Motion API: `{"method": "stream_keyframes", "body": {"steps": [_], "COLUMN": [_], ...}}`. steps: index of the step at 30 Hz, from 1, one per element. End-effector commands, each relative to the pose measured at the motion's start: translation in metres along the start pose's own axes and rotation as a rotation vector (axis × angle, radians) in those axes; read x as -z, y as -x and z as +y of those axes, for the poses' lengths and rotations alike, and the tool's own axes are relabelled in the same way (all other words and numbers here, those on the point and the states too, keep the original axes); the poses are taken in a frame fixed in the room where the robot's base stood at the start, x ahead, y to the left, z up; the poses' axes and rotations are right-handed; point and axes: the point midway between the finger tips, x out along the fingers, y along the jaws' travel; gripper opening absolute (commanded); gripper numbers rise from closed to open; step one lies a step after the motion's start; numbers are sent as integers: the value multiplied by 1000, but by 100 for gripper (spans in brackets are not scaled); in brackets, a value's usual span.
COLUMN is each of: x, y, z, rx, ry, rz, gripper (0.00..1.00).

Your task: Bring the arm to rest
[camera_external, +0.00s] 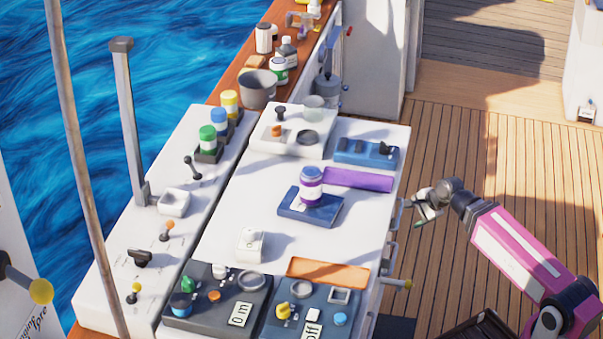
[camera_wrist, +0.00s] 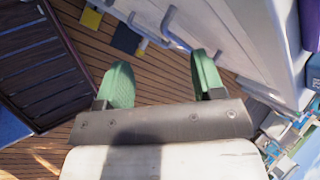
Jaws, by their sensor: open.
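My gripper (camera_external: 425,207) is at the end of my pink arm in the external view, to the right of the white hatch counter and off its edge. In the wrist view my gripper (camera_wrist: 162,82) shows two green fingers spread apart with nothing between them. Planked deck lies below it. The counter's side with grey handles (camera_wrist: 172,28) is ahead and to the right of the fingers in the wrist view.
The white counter (camera_external: 235,213) carries a purple-banded jar (camera_external: 311,186) on a blue pad, control panels (camera_external: 217,299) and several capped bottles. Open deck (camera_external: 480,150) lies behind my arm.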

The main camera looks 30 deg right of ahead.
Motion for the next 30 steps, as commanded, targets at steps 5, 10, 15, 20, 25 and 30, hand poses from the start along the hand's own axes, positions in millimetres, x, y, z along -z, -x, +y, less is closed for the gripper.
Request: {"method": "stream_keyframes", "body": {"steps": [5,10,15,20,25,30], "x": [-12,-32,-45,-46,-24,18], "y": [-36,-69,-92,-107,-118,-125], "z": [38,83,123,151,171,181], "rx": [-142,-300,-430,-515,-567,-581], "ry": [144,343,515,658,816,987], "rz": [-5,-49,-99,-141,-165,-164], "gripper": [62,62,62,62,62,62]}}
